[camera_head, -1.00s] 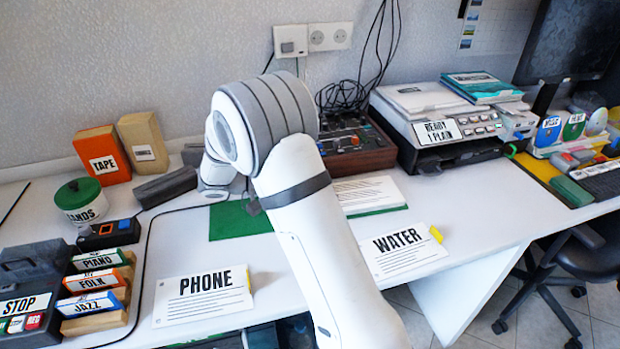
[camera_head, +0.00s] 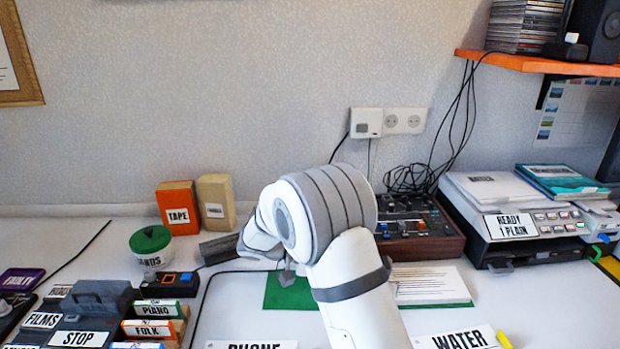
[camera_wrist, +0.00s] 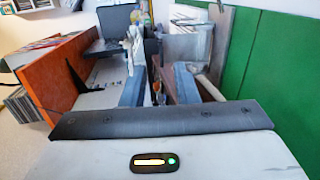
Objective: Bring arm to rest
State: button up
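My arm (camera_head: 340,235) is white with grey bands and bends at a large joint over the desk in the head view. Its far end hides behind that joint, so my gripper's fingers cannot be made out there. In the wrist view my gripper (camera_wrist: 159,80) shows two blue-grey finger pads with a clear gap between them. It is open, and no held object shows between the pads.
On the desk are a green mat (camera_head: 290,292), a brown control box (camera_head: 425,228), a printer (camera_head: 510,222), an orange TAPE box (camera_head: 178,205) and a green-lidded tub (camera_head: 151,241). An orange shelf (camera_head: 530,64) is at upper right. The wrist view shows a green panel (camera_wrist: 285,75).

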jog(key=s+d+r+t+y+p, duration=0.1)
jog(key=s+r+t+y+p, duration=0.1)
jog(key=s+r+y+p, duration=0.5)
jog(key=s+d+r+t+y+p, duration=0.2)
jog(key=s+r+y+p, duration=0.6)
jog(key=s, duration=0.8)
notch_tip(320, 180, up, 4)
jog(key=shift+s+d+f+n+y, duration=0.2)
jog(key=shift+n+y, duration=0.1)
jog(key=shift+y, duration=0.1)
jog(key=shift+a, duration=0.1)
